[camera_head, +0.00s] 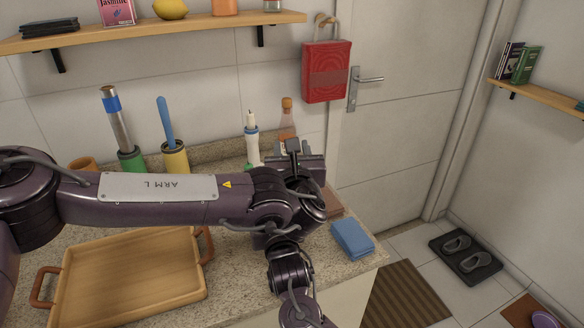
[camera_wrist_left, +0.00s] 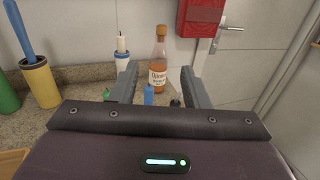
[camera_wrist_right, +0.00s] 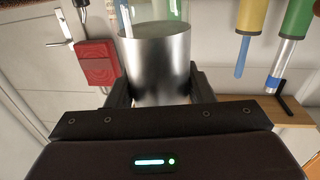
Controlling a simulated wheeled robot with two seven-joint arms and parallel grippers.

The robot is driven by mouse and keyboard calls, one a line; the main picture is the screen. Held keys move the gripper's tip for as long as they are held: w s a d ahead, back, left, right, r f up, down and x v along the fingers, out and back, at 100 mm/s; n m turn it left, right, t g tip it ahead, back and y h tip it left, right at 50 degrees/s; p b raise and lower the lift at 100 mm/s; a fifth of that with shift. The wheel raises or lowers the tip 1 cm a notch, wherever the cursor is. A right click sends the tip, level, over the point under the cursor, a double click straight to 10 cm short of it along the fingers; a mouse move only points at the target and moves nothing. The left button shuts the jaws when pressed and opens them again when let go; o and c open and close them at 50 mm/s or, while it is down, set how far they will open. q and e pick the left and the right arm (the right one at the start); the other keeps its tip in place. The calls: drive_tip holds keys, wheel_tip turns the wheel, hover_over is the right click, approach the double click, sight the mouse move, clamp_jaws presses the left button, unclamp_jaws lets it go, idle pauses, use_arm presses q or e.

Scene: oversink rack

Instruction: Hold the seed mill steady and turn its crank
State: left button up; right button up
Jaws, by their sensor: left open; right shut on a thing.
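The seed mill (camera_wrist_right: 158,65) shows in the right wrist view as a brushed metal cylinder with a clear glass part (camera_wrist_right: 150,10) at the picture's top edge. My right gripper (camera_wrist_right: 158,90) is shut on the metal body, one finger on each side. My left gripper (camera_wrist_left: 159,72) is open in the left wrist view, with nothing clearly gripped between its fingers. A small dark knob (camera_wrist_left: 175,102) shows near its right finger; I cannot tell whether it belongs to the crank. In the head view my left arm hides the mill and right gripper.
An amber bottle (camera_wrist_left: 158,68) and a white-and-blue tool (camera_head: 251,135) stand behind the left gripper. Tools in yellow (camera_head: 175,158) and green (camera_head: 130,160) holders stand farther left. A wooden tray (camera_head: 130,280) and blue cloth (camera_head: 352,240) lie on the counter. A red box (camera_head: 326,72) hangs behind.

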use_arm(q)
drive_tip(key=shift+r, duration=1.95)
